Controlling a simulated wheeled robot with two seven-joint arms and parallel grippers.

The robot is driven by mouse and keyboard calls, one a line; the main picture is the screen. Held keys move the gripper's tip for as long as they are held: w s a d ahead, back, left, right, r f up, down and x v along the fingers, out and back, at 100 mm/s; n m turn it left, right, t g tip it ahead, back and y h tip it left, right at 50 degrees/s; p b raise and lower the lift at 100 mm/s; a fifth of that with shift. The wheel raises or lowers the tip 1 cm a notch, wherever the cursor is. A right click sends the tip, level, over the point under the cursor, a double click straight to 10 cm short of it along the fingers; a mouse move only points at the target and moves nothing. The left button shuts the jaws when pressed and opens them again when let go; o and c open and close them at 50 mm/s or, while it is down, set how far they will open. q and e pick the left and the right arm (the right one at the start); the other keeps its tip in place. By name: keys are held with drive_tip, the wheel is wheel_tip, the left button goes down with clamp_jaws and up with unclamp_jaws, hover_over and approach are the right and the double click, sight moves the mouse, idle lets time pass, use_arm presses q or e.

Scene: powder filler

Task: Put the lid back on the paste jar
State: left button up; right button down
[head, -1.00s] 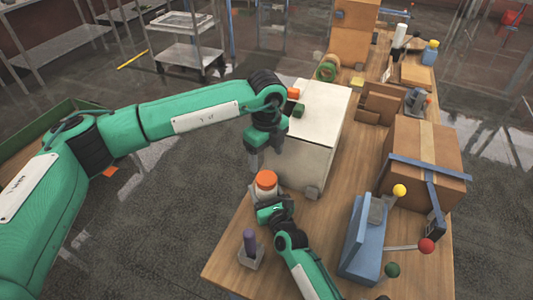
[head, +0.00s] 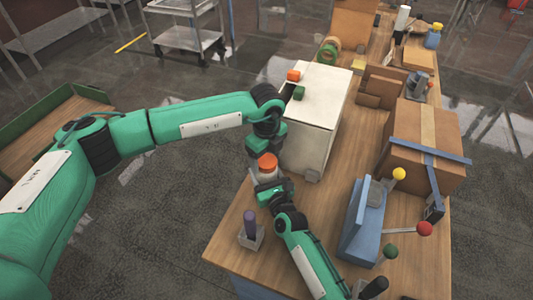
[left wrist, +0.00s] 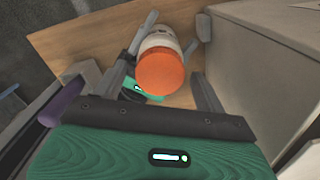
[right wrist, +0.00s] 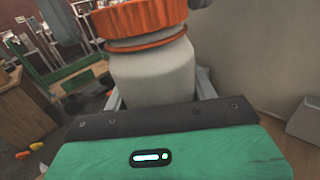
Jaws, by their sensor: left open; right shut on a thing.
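The paste jar (right wrist: 152,75) is white, with its orange lid (right wrist: 140,18) on top and an orange ring below the lid. I cannot tell whether the lid is fully seated. In the head view the lid (head: 267,162) is above my right gripper (head: 268,186), which is shut on the jar's body. My left gripper (head: 258,153) is over the jar, pointing down, and open. In the left wrist view the lid (left wrist: 161,73) is between the open left fingers (left wrist: 165,80), with room on both sides.
A white box-shaped cabinet (head: 312,120) stands close to the right of the jar. A purple-handled tool in a grey holder (head: 251,236) is near the table's left edge. A blue lever stand (head: 357,225) and a taped carton (head: 415,145) are to the right.

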use_arm(q)
drive_tip(key=c, duration=1.1)
